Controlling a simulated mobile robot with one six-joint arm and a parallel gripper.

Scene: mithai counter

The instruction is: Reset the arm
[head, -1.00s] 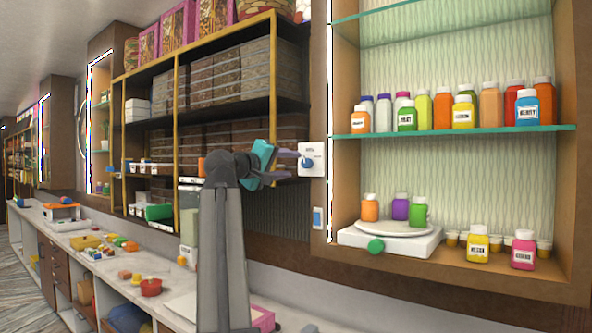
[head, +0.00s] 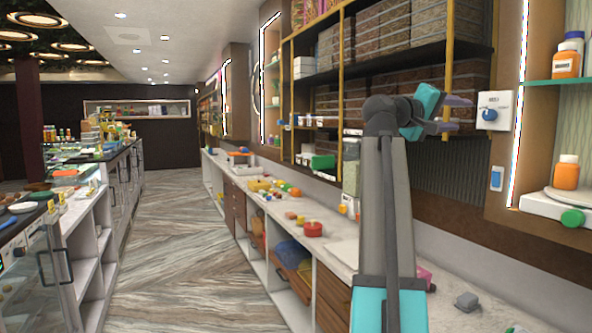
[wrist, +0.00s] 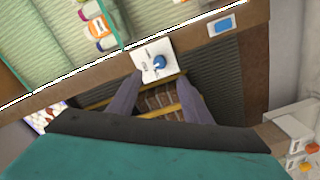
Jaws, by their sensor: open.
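My gripper (head: 452,113) is in the head view at the right of centre, at the end of my raised arm. Its two fingers are apart with nothing between them. In the wrist view my gripper (wrist: 157,98) also shows open, its grey fingers spread. A white wall plate with a blue knob (wrist: 159,61) lies beyond the fingertips there. In the head view the same knob plate (head: 495,110) is just right of the fingertips, and I cannot tell how far behind them it is.
A light switch (head: 497,178) is below the knob plate. A bottle shelf (head: 562,95) stands at the right. The counter (head: 330,233) below holds a red pot (head: 313,229) and other small items. The wooden-patterned floor (head: 185,250) at left is clear.

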